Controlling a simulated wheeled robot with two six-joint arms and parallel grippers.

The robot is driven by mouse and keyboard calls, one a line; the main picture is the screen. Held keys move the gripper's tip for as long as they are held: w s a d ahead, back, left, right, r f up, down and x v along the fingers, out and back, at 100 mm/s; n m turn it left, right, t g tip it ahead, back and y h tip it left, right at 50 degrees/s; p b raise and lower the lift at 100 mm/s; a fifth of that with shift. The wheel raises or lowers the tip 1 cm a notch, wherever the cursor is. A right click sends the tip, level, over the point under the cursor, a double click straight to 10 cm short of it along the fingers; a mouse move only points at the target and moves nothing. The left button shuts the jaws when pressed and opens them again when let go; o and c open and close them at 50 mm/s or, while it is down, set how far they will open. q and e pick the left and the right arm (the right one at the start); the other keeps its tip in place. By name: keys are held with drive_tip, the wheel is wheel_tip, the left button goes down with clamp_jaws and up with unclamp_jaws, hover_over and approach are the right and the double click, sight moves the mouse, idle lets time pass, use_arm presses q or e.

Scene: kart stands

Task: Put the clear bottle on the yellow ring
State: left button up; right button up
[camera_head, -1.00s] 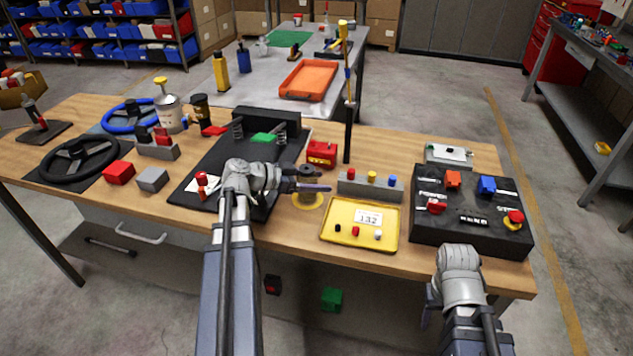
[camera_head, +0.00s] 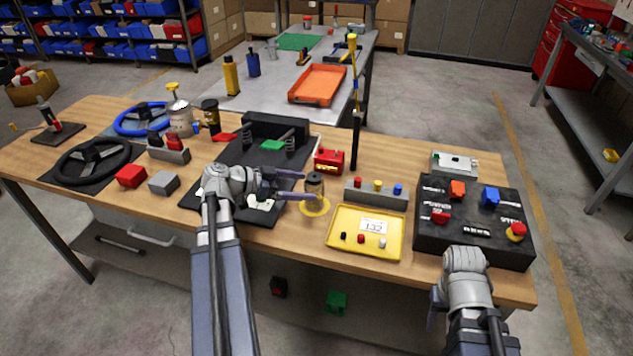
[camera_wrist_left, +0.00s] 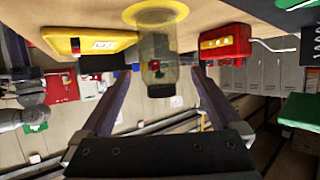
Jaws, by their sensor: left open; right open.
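The clear bottle (camera_head: 314,187), with a dark cap and small coloured bits inside, stands upright on the yellow ring (camera_head: 316,207) near the table's front edge. In the left wrist view the bottle (camera_wrist_left: 155,55) appears upside down, its base against the yellow ring (camera_wrist_left: 155,12). My left gripper (camera_head: 295,186) is open and just left of the bottle. In the left wrist view its fingers (camera_wrist_left: 163,100) are spread on either side, apart from the bottle. My right gripper (camera_head: 434,310) is low at the front right, away from the bottle; its fingers are mostly hidden by the arm.
A yellow tray (camera_head: 333,247) lies right of the ring. A red box (camera_head: 329,161) and a grey block with coloured knobs (camera_head: 376,193) stand behind. A black pole (camera_head: 357,130) rises nearby. A black switch panel (camera_head: 470,205) is further right.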

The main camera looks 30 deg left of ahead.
use_arm(q)
drive_tip(key=shift+p+v, duration=0.6)
drive_tip(key=shift+v, duration=1.75)
